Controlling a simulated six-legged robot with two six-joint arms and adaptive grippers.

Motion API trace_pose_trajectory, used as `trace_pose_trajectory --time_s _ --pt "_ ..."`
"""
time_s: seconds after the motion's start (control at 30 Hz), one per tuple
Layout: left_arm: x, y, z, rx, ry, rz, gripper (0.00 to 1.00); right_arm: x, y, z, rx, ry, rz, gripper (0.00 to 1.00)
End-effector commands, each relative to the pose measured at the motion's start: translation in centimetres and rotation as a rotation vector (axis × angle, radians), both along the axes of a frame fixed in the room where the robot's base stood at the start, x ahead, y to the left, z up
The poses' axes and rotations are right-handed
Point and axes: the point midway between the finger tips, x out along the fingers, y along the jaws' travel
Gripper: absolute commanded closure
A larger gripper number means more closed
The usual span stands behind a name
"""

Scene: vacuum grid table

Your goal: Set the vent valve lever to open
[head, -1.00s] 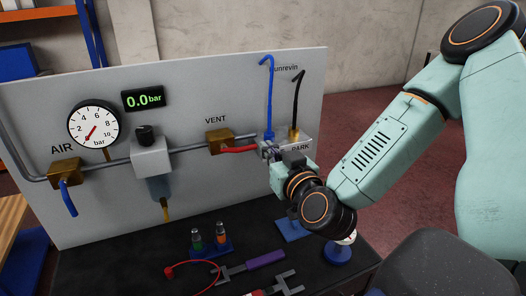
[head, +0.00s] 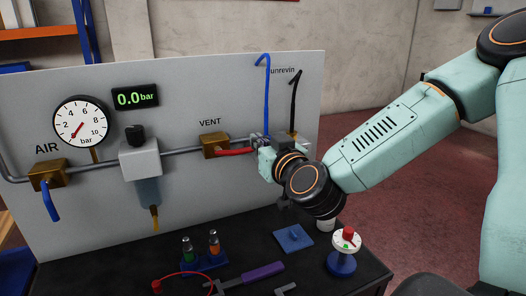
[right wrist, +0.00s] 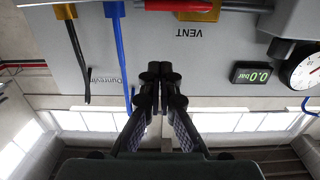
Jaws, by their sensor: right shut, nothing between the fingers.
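The vent valve is a brass block (head: 214,146) on the grey panel under the VENT label. Its red lever (head: 236,152) points right, lying along the pipe line. My right gripper (head: 260,141) is at the lever's right end in the head view and partly overlaps that area; I cannot tell whether it touches. In the right wrist view, which is upside down, my right gripper's fingers (right wrist: 160,72) are shut together and empty, with the red lever (right wrist: 178,5) at the top edge, apart from the tips. My left gripper is not in view.
The air valve (head: 47,174) has a blue lever hanging down. The gauge (head: 81,122) and the display reading 0.0 bar (head: 135,98) are left. Tools lie on the dark table below.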

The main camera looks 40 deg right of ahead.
Motion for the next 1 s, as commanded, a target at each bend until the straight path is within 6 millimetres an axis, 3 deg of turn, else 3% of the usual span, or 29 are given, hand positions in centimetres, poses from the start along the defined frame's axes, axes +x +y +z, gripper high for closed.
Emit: trace_pose_trajectory --time_s 0.47,0.7,1.0 --pt "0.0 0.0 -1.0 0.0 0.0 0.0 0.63 5.6 -1.3 -0.3 -0.006 0.0 -0.001 1.0" --pt "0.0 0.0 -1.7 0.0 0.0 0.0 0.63 6.1 -1.5 -3.4 0.0 0.002 -0.001 1.0" --pt "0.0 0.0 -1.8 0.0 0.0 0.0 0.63 6.3 -1.5 -4.2 0.001 -0.001 0.0 1.0"
